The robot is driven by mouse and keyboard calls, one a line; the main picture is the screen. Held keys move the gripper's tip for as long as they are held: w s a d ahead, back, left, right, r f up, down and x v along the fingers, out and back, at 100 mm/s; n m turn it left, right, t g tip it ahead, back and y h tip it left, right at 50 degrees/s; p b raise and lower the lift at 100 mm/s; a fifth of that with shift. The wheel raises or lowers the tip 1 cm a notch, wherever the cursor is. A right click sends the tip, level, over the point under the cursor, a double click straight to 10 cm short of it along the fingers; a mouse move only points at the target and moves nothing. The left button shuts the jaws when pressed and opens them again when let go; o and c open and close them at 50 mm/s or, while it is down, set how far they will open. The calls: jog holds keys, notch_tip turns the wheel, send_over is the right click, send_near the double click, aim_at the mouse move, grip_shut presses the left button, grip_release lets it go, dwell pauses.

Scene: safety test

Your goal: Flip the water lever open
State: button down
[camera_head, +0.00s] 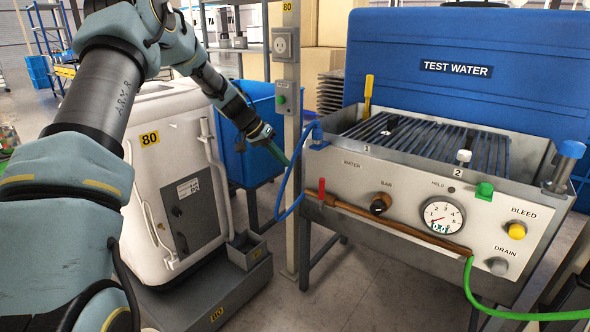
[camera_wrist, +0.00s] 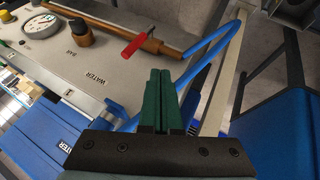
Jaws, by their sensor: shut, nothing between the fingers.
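The water lever (camera_head: 321,188) is a short red handle at the left end of the test bench's front panel, near the WATER label. It stands upright from the brown pipe (camera_head: 400,226), crosswise to it. In the wrist view the red lever (camera_wrist: 133,45) lies beyond and left of the fingertips. My gripper (camera_head: 284,160) is to the left of the lever and apart from it in the head view. In the wrist view my gripper (camera_wrist: 161,72) has its two green fingers together, with nothing between them.
A blue hose (camera_head: 287,190) loops between my gripper and the bench. A grey post (camera_head: 292,130) stands beside it. The panel also carries a BAR knob (camera_head: 380,203), a pressure gauge (camera_head: 441,216) and a yellow BLEED button (camera_head: 516,231). A white cabinet (camera_head: 175,180) stands at left.

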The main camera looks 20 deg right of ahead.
jog(key=s+d+f+p, duration=0.1)
jog(key=s+d+f, duration=0.3)
jog(key=d+f, duration=0.3)
jog(key=shift+d, duration=0.4)
jog(key=shift+s+d, duration=0.1)
jog(key=shift+s, duration=0.05)
